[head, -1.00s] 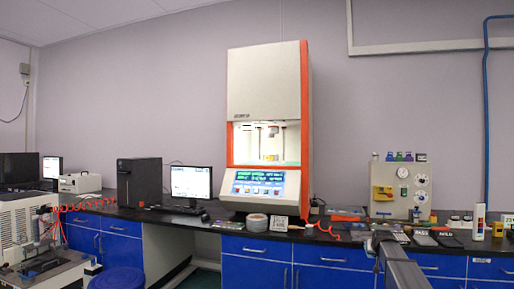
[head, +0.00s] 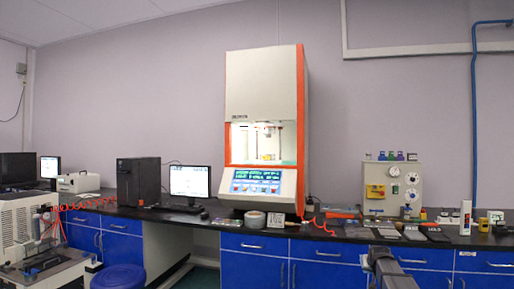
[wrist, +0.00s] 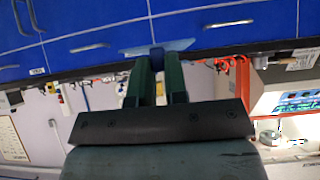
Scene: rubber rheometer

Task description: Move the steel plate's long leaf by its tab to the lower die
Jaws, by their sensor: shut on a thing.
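The rheometer (head: 264,110) stands on the bench with its lit chamber (head: 264,143) open at the front. The lower die area (head: 266,157) is small inside it, too small to make out in detail. In the wrist view, my gripper (wrist: 158,72) has two green fingers shut on the tab of the steel plate (wrist: 175,47), which looks pale blue-grey. The plate extends to both sides beyond the fingertips, and the tab is mostly hidden between them. In the head view my arm reaches in from the lower right, well right of the rheometer; the plate cannot be made out there.
The dark bench top (head: 330,232) runs above blue cabinets (head: 330,275). A monitor (head: 190,181) and black computer (head: 139,181) stand left.

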